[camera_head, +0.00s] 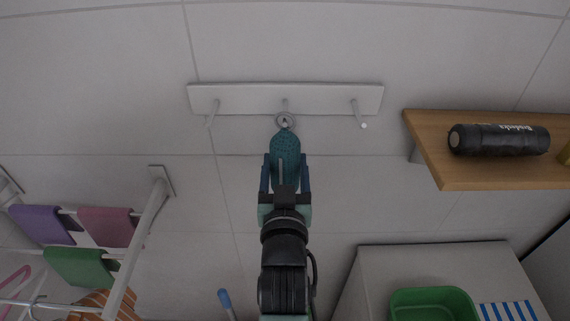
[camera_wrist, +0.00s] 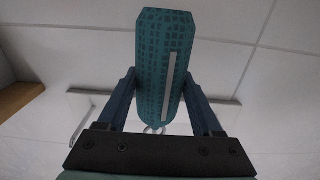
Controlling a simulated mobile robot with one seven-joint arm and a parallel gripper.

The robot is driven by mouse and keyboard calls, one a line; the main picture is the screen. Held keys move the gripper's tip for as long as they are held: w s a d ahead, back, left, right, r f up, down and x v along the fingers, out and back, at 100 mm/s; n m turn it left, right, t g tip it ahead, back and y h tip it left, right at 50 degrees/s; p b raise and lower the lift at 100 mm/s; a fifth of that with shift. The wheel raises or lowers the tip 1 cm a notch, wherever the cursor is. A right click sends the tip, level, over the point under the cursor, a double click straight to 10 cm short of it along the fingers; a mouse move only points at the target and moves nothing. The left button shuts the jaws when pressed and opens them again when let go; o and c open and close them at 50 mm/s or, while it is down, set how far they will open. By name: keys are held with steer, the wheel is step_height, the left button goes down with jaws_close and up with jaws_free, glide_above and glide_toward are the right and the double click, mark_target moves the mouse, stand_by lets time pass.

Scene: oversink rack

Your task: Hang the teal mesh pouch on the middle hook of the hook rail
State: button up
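The teal mesh pouch (camera_head: 284,148) is held upright in my gripper (camera_head: 285,172), which is shut on its sides. A grey ring (camera_head: 285,120) at the pouch's top overlaps the middle hook (camera_head: 284,103) of the white hook rail (camera_head: 245,98) in the head view. I cannot tell whether the ring is around the hook or in front of it. In the wrist view the pouch (camera_wrist: 163,65) lies between both fingers (camera_wrist: 156,98), and the ring (camera_wrist: 154,130) shows partly behind it. The left hook (camera_head: 211,113) and right hook (camera_head: 358,114) are bare.
A wooden shelf (camera_head: 430,150) with a black bottle (camera_head: 499,139) juts out at the right. A rack with folded cloths (camera_head: 106,227) is at the lower left. A white cabinet (camera_head: 375,270) with a green tub (camera_head: 432,294) is at the lower right. The wall around the rail is clear.

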steer(key=o, duration=0.5)
steer(key=s+b, duration=0.4)
steer(key=s, duration=0.9)
steer(key=shift+r, duration=0.15)
step_height(320, 180, up, 20)
steer(key=w+t, duration=0.2)
steer(key=t, duration=0.3)
steer(key=s+r+t, duration=0.2)
steer(key=s+r, duration=0.1)
steer(key=r, duration=0.5)
steer(key=s+r+t, duration=0.2)
steer(key=s+r, duration=0.2)
steer(key=r, duration=0.5)
steer(key=shift+r, duration=0.3)
